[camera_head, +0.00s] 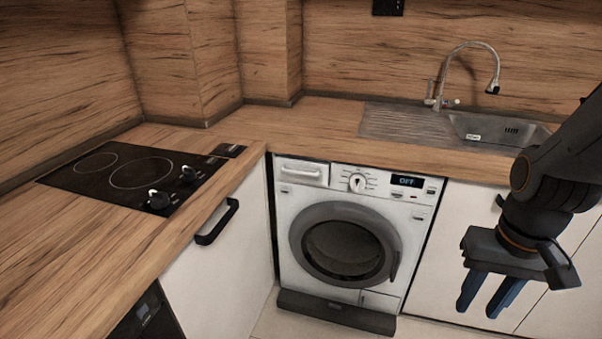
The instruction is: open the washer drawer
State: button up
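The white washer (292,225) stands under the counter in the middle of the view. Its detergent drawer (302,172) is at the top left of its front and looks shut, flush with the panel. The round door (343,244) below looks shut. A dial and a display reading OFF sit right of the drawer. My gripper (487,298) is at the lower right, in front of the white cabinet, pointing down. Its two blue fingers are apart with nothing between them. It is well to the right of the drawer and not touching the washer.
A wooden counter (290,130) runs above the washer, with a cooktop (135,176) at left and a sink (490,130) at right. A black cabinet handle (217,222) juts out left of the washer. The space before the washer's front looks clear.

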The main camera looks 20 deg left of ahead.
aim_at(291, 168)
jog(key=z, duration=1.65)
jog(key=k, duration=0.85)
jog(key=u, duration=1.65)
jog(key=i, duration=0.5)
jog(key=u, duration=0.05)
